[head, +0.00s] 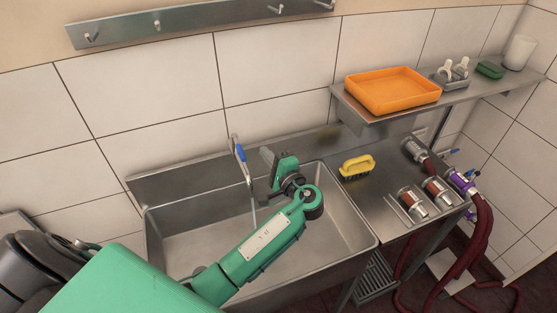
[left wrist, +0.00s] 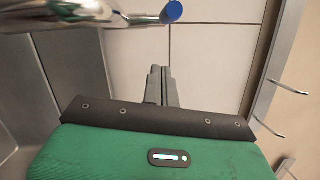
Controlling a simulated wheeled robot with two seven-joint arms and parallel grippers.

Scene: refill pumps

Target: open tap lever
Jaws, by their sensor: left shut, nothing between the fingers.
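The tap (head: 245,170) stands at the back of the steel sink, with a blue lever (head: 240,152) at its upper part. A thin pale streak below the spout looks like running water (head: 254,215). My left gripper (head: 265,154) is shut and empty, just right of the tap and apart from the lever. In the left wrist view the shut fingers (left wrist: 157,85) point at the tiled wall. The round blue end of the lever (left wrist: 171,12) is beyond their tips at the top, beside the blurred chrome tap (left wrist: 65,15). My right gripper is not in view.
My left arm crosses the sink basin (head: 180,247). On the steel counter to the right are a yellow brush (head: 356,167) and several metal couplings (head: 412,202) with dark red hoses (head: 482,225). A shelf above holds an orange tray (head: 392,90). A hook rail (head: 190,22) is on the wall.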

